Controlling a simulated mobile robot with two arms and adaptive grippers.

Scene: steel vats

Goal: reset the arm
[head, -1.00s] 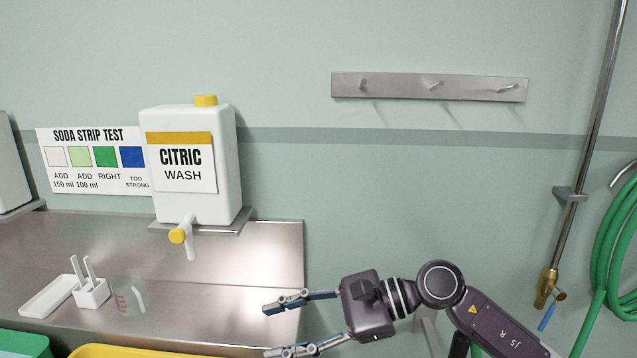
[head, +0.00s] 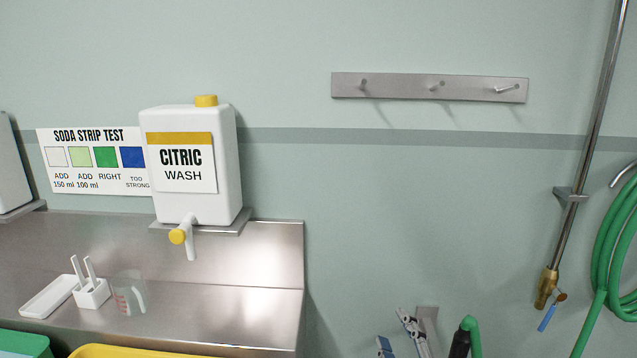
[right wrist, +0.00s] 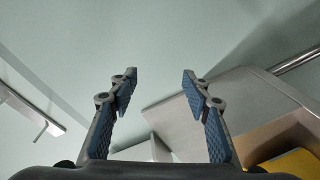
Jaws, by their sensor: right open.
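My right gripper (head: 402,340) shows only by its fingertips at the bottom edge of the head view, right of the steel counter. The rest of that arm is out of the frame. In the right wrist view the two blue-padded fingers of the gripper (right wrist: 159,88) stand wide apart with nothing between them. My left gripper is not in view.
A steel counter (head: 250,297) holds a clear measuring cup (head: 128,294), a white strip holder (head: 91,293) and a white tray (head: 48,296). A citric wash jug (head: 190,205) sits above it. A green hose (head: 603,260) hangs at right. A yellow bin (head: 130,352) is at the bottom.

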